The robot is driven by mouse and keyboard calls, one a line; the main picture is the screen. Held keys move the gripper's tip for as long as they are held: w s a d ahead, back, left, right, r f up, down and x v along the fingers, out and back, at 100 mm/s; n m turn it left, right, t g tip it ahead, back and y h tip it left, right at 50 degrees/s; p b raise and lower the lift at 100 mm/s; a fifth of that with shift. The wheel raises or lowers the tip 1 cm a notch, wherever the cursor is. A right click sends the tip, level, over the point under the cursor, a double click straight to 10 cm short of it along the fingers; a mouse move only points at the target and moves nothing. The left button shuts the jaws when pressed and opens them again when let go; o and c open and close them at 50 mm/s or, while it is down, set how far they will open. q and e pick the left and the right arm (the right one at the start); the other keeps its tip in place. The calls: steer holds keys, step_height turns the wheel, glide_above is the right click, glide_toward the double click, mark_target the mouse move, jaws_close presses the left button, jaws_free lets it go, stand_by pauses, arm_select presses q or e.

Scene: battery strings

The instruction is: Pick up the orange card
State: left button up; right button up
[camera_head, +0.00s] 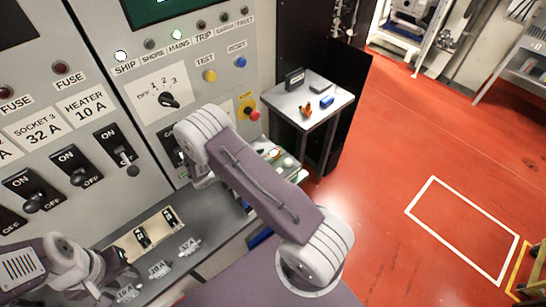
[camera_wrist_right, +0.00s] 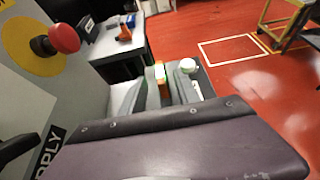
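A small upright orange piece (camera_wrist_right: 160,76), which may be the orange card, stands among grey slabs in the right wrist view. I cannot tell its exact shape, and I cannot make it out in the head view, where my right arm crosses in front. My right gripper (camera_head: 200,178) is by the panel, mostly hidden behind its own wrist. A dark tip at the left edge of the wrist view may be one finger. My left gripper (camera_head: 122,272) is low at the left, above the bench, too small to read.
A small table (camera_head: 330,100) holds a dark box, a blue item and an orange object (camera_head: 306,111). A red emergency button (camera_head: 254,115) juts from the switch panel (camera_head: 215,85). The red floor (camera_head: 390,160) to the right is clear around a white outline.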

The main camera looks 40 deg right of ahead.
mark_target(269, 155)
steer(key=x, duration=0.4)
steer(key=shift+w+f, duration=0.15)
steer(key=shift+s+a+r, duration=0.2)
steer(key=shift+a, duration=0.1)
jaws_close()
steer(key=shift+w+d, duration=0.1)
